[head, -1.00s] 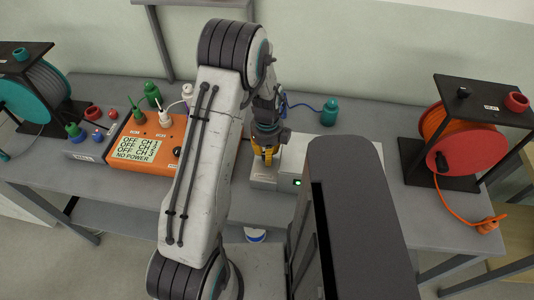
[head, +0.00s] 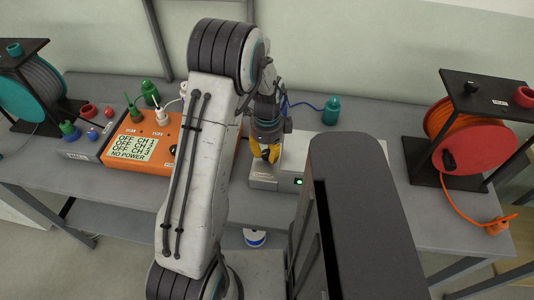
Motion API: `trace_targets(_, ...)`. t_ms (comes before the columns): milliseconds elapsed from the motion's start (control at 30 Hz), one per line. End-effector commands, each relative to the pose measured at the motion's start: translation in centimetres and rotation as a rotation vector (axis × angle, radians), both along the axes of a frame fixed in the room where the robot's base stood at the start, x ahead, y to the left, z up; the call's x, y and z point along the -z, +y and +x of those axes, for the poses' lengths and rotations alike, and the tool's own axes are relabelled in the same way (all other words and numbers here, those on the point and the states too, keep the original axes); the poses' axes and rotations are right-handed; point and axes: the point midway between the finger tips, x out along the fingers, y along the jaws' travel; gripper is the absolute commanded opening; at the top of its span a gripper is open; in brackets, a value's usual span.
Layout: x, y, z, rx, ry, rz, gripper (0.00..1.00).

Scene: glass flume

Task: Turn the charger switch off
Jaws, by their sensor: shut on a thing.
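The charger (head: 293,165) is a pale grey box on the bench, right of my arm, with a small lit green light (head: 298,181) on its front. A lower grey block (head: 263,181) adjoins its left side. My gripper (head: 268,155), with yellow fingers, points down at the top of this left part. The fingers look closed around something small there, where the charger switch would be. The fingers hide the switch, so its position cannot be seen.
An orange unit (head: 135,148) reading "OFF" on its channels and "NO POWER" stands left of my arm. An orange cable reel (head: 465,145) stands at right, a teal reel (head: 25,90) at left.

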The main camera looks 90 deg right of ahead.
Motion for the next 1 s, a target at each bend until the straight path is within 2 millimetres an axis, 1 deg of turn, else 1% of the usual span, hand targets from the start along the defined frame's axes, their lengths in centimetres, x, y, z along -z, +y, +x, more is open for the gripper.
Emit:
trace_targets(33,0.27,0.21,-0.01,-0.007,-0.002,0.007,0.0)
trace_targets(533,0.21,0.24,0.0,-0.026,-0.002,0.007,0.0)
trace_targets(567,0.21,0.24,0.0,-0.026,-0.002,0.007,0.32)
trace_targets(600,0.21,0.23,0.0,-0.026,-0.002,0.007,0.36)
trace_targets(667,0.18,0.2,0.0,-0.026,-0.002,0.006,0.41)
trace_targets(700,0.16,0.18,0.0,-0.026,-0.002,0.006,0.42)
trace_targets(1000,-0.3,0.02,-0.02,-0.027,0.0,0.001,0.42)
